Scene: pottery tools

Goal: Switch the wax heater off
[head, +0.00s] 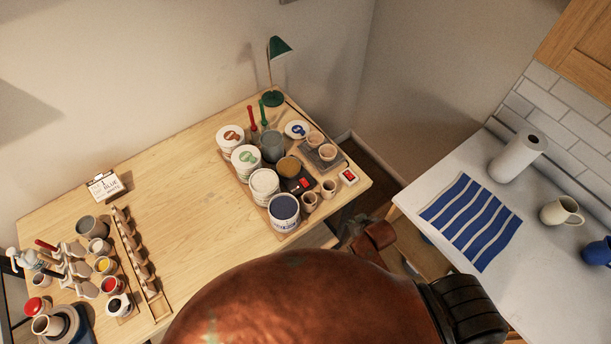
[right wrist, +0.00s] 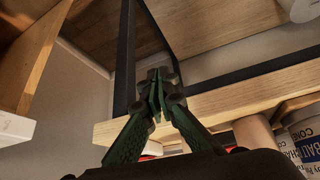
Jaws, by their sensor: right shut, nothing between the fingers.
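A dark unit with a red switch (head: 304,183), apparently the wax heater, sits among tubs at the table's right end. A pot with brown contents (head: 289,166) stands at its back; the switch position is too small to read. A small white box with a red switch (head: 348,176) lies nearer the table's right corner. My right gripper (head: 352,232) is beyond the table's front right edge, apart from both switches. In the right wrist view its fingers (right wrist: 156,94) are shut and empty. A red patch (right wrist: 152,148) shows behind them, partly hidden. My left gripper is out of view.
Glaze tubs (head: 284,212) and small cups (head: 328,188) crowd around the heater. A green lamp (head: 277,75) stands behind. The table's middle (head: 180,190) is clear. A white counter (head: 440,180) with a striped cloth (head: 470,220) is at right.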

